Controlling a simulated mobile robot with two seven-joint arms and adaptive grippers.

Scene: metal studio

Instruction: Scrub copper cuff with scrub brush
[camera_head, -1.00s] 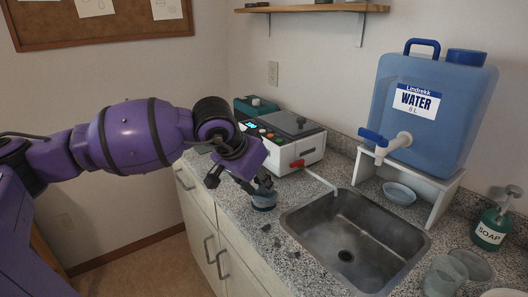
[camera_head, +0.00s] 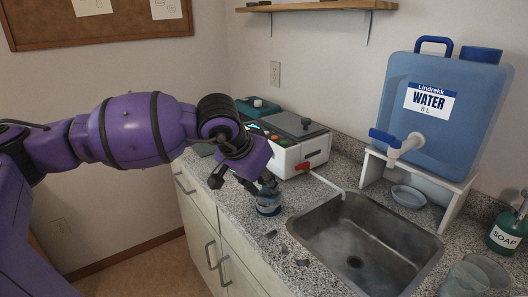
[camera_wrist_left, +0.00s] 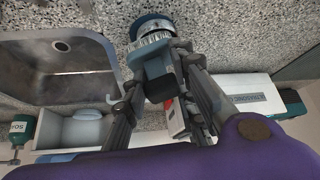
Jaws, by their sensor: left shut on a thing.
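My left gripper (camera_head: 257,187) reaches down over the counter, left of the sink. My right gripper is not in view.
The sink (camera_head: 362,245) is empty. A white machine (camera_head: 290,148) stands behind the gripper. The water container (camera_head: 432,110) sits on a white stand (camera_head: 452,205) with a small bowl (camera_head: 408,196) under its tap. Small grey pieces (camera_head: 283,247) lie by the sink's left edge. A soap bottle (camera_head: 505,235) stands right.

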